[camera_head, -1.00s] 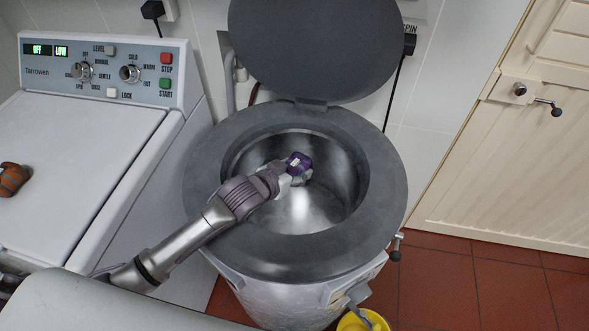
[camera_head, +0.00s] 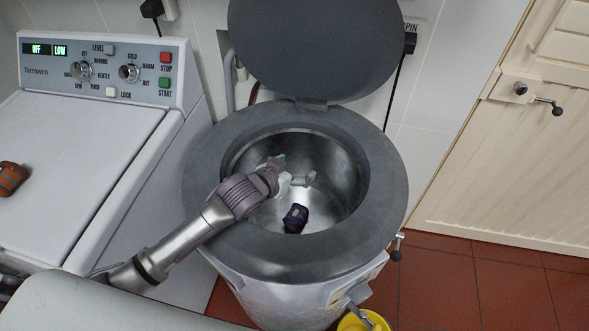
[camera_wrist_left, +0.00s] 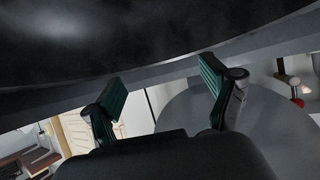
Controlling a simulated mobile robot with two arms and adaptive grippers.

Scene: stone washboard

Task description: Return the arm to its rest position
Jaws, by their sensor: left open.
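My left arm reaches in from the left over the rim of the open metal drum (camera_head: 335,160). My left gripper (camera_head: 296,172) is open and empty, in the upper part of the drum opening. A small dark purple item (camera_head: 295,218) with a light label lies inside the drum, below and apart from the gripper. In the left wrist view, the two green-padded fingers of my gripper (camera_wrist_left: 160,92) are spread with nothing between them. My right gripper is not in view.
The drum's dark round lid (camera_head: 315,50) stands open behind it. A white washing machine (camera_head: 75,170) is on the left, with a brown item (camera_head: 11,178) on top. A yellow container (camera_head: 362,321) stands below on the red tiled floor. A cream door (camera_head: 515,150) is at right.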

